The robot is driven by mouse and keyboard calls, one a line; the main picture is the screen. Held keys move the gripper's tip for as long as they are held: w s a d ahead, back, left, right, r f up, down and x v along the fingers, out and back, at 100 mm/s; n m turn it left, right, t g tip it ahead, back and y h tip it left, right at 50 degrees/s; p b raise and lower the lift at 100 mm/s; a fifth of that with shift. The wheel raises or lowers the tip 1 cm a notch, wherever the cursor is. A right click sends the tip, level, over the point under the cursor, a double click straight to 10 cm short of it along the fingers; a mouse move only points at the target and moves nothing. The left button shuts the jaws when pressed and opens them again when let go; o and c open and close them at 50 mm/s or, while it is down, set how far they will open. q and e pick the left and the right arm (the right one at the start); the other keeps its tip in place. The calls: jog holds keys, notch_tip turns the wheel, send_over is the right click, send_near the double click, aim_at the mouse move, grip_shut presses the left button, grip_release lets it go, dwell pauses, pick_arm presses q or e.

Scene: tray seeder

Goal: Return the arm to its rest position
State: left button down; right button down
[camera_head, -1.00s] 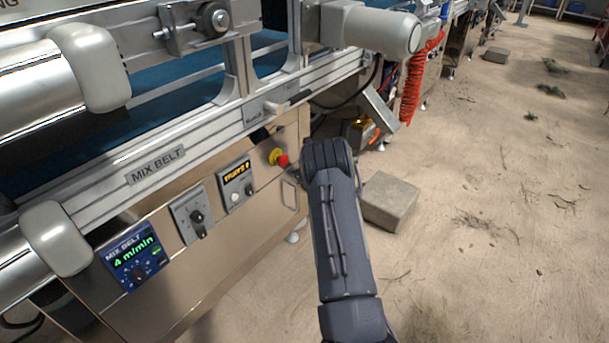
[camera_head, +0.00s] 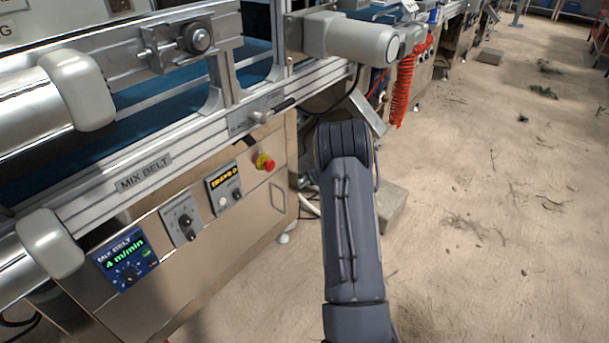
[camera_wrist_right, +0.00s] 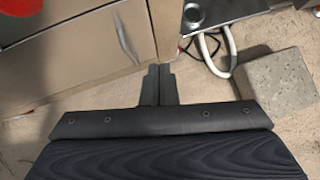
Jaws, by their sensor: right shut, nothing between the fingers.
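My right arm reaches up from the bottom middle of the head view, and its forearm hides the gripper there. In the right wrist view my right gripper (camera_wrist_right: 158,84) is shut, its two dark fingers together with nothing between them. It points toward the lower part of the steel mix belt cabinet (camera_head: 225,255) and the floor, apart from both. My left gripper is in neither view.
A concrete block (camera_head: 392,207) lies beside my arm, partly hidden. A red coiled hose (camera_head: 401,88) hangs behind. Open floor lies right.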

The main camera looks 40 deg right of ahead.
jog(key=shift+s+r, duration=0.15)
jog(key=shift+s, duration=0.05)
jog(key=s+a+r+m+t+h, duration=0.1)
jog(key=a+r+m+h, duration=0.15)
jog(key=r+m, duration=0.6)
jog(key=s+a+r+m+t+h, duration=0.1)
jog(key=s+a+r+m+h, duration=0.15)
jog(key=r+m, duration=0.65)
jog(key=s+a+m+g+y, duration=0.4)
jog(key=s+a+m, duration=0.5)
jog(key=s+a, duration=0.65)
jog(key=s+a+m+g+y, duration=0.1)
jog(key=s+a+m+y, duration=0.75)
jog(key=a, duration=1.15)
notch_tip(320, 180, up, 32)
jog(key=s+m+h+p, duration=0.1)
jog(key=s+h+p, duration=0.1)
jog(key=p, duration=2.9)
jog(key=shift+s+r+p, duration=0.15)
jog(key=shift+s+p, duration=0.1)
jog(key=shift+p, duration=0.15)
